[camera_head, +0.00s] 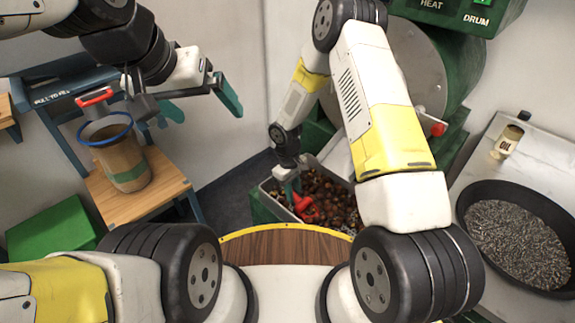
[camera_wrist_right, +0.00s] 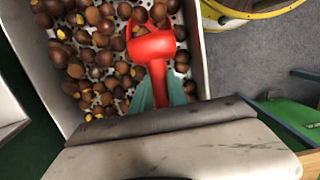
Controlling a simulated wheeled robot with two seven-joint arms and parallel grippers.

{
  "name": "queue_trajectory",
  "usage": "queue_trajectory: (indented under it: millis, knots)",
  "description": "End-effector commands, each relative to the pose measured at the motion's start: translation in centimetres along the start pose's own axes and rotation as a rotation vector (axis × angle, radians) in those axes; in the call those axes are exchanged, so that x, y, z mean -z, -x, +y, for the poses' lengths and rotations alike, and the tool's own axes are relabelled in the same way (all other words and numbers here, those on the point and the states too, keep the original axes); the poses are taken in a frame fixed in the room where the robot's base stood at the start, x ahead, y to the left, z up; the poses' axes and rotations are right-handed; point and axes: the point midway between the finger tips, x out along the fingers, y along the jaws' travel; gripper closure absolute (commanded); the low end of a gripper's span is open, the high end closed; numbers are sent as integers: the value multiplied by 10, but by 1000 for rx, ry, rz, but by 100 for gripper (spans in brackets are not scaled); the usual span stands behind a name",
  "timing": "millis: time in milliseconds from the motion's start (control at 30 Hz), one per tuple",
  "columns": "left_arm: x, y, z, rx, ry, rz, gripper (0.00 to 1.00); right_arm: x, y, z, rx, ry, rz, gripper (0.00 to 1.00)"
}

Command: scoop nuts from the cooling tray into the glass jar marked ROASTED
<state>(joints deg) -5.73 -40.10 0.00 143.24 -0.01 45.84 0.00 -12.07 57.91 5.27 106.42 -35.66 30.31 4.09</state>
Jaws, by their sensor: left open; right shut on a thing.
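The cooling tray (camera_head: 266,197) stands at lower centre in the head view, holding many brown chestnuts (camera_head: 335,195). In the wrist view its pale perforated floor and wall (camera_wrist_right: 199,45) show around the nuts. My right gripper (camera_head: 292,188) is shut on the handle of a red scoop (camera_head: 307,208). In the wrist view the scoop (camera_wrist_right: 150,46) lies over the nuts near the tray's right wall, between green fingers (camera_wrist_right: 161,95). My left gripper (camera_head: 200,102) is open and empty at upper left. I cannot make out a glass jar marked ROASTED.
A brown container with a blue rim (camera_head: 122,160) and green band stands on a wooden shelf (camera_head: 163,190) at left, below a red handle (camera_head: 95,96). A green box (camera_head: 50,232) is below.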

Motion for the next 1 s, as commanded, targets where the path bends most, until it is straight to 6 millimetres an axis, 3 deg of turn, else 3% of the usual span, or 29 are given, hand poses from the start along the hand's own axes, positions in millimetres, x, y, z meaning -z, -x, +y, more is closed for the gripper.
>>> queue_trajectory:
  millis: [900,1000]
  knots:
    - [0,0,0,0,0,0,6,-88,-31,0,1,0,-187,100]
    - [0,0,0,0,0,0,6,-86,-25,0,-2,1,-281,100]
